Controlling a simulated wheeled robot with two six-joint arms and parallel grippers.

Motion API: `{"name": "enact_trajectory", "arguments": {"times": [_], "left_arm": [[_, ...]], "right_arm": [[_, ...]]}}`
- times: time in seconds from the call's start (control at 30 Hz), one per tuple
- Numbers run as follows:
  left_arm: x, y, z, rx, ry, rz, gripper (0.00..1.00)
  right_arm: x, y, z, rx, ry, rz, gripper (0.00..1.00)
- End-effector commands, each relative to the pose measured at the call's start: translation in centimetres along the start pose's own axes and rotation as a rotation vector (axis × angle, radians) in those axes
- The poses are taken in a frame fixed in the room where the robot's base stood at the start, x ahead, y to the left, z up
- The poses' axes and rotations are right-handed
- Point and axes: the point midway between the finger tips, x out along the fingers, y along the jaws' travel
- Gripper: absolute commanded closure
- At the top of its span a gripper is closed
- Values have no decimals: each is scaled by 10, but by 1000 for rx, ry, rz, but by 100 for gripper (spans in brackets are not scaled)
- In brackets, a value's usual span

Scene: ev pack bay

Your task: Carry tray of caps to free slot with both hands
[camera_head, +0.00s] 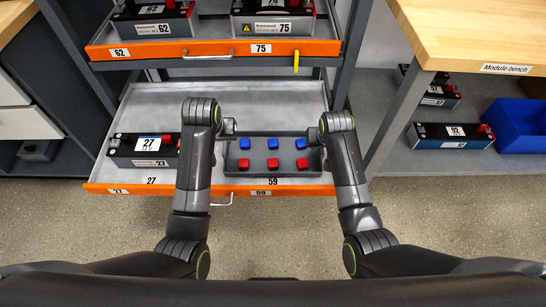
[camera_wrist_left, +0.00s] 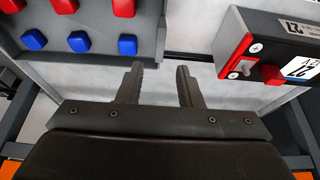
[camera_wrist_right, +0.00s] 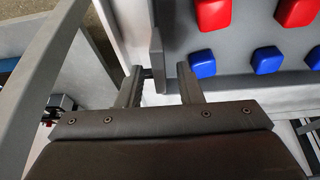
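The grey tray (camera_head: 249,170) holds several blue and red caps and sits at the right of the pulled-out lower drawer, behind the label 59. Its side wall also shows in the left wrist view (camera_wrist_left: 159,30) and the right wrist view (camera_wrist_right: 180,55). My left gripper (camera_wrist_left: 161,72) is open and empty, beside the tray's left end. My right gripper (camera_wrist_right: 158,72) is open at the tray's right end. An upright grey plate (camera_wrist_right: 156,50) at that end shows between its fingers; I cannot tell whether they touch it.
A battery module 27 (camera_head: 147,146) stands left of the tray in the same drawer (camera_head: 160,97). An upper orange-fronted drawer (camera_head: 208,50) holds modules 62 and 75. The module bench (camera_head: 480,35) is at right, with module 92 (camera_head: 450,135) and a blue bin (camera_head: 520,125) below.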

Motion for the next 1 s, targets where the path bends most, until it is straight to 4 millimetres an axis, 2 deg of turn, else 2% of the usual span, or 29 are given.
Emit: {"name": "enact_trajectory", "arguments": {"times": [0.1, 0.2, 0.47, 0.67, 1.0], "left_arm": [[-19, 0, -1, 0, 3, 2, 67], [-29, 0, 0, 1, 1, 1, 67], [-38, 0, 0, 0, -1, 0, 67], [-38, 0, 0, 0, -1, 0, 67], [-38, 0, 0, 0, -1, 0, 67]], "right_arm": [[0, 0, 0, 0, 0, 0, 67], [0, 0, 0, 0, 0, 0, 67], [-7, 0, 0, 0, 1, 0, 67], [-34, 0, 0, 1, 4, -1, 67], [-94, 0, 0, 2, 2, -1, 67]]}}
